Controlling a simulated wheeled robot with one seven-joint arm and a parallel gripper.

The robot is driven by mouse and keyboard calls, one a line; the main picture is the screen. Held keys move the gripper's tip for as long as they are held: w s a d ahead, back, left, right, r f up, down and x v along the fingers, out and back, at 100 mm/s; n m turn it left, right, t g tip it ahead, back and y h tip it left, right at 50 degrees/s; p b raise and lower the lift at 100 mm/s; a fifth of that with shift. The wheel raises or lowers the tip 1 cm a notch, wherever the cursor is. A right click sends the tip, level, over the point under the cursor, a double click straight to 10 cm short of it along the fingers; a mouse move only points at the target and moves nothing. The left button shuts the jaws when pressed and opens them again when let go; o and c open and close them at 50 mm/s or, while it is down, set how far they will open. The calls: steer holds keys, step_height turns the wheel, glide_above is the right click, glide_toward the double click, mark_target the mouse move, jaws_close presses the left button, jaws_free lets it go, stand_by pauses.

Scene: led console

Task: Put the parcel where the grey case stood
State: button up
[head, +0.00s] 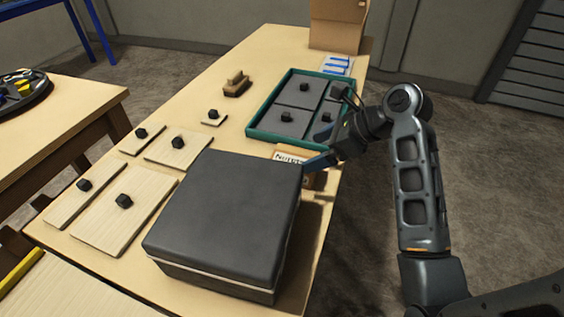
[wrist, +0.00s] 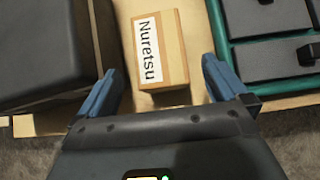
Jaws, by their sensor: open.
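The parcel is a small tan cardboard box labelled "Nuretsu" (wrist: 158,50). In the head view its label side (head: 288,156) shows between the grey case and the green tray, partly hidden by the case and my gripper. The large dark grey case (head: 225,210) stands on the near end of the table; its edge also fills the left of the wrist view (wrist: 40,45). My gripper (wrist: 160,72) is open, with one blue finger to each side of the parcel's near end and gaps between. In the head view my gripper (head: 318,162) is at the table's right edge.
A green-rimmed tray (head: 257,120) with grey knobbed pieces lies just beyond the parcel. Several knobbed wooden plates (head: 180,147) lie left of the case. A wooden block piece (head: 236,85) and a tall cardboard box (head: 337,25) are farther back. Bare table shows at the back left.

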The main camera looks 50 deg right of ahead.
mark_target(302, 158)
steer(key=shift+b+x, duration=0.3)
steer(key=shift+x, duration=3.65)
steer(key=shift+c, duration=0.2)
steer(key=c, duration=1.3)
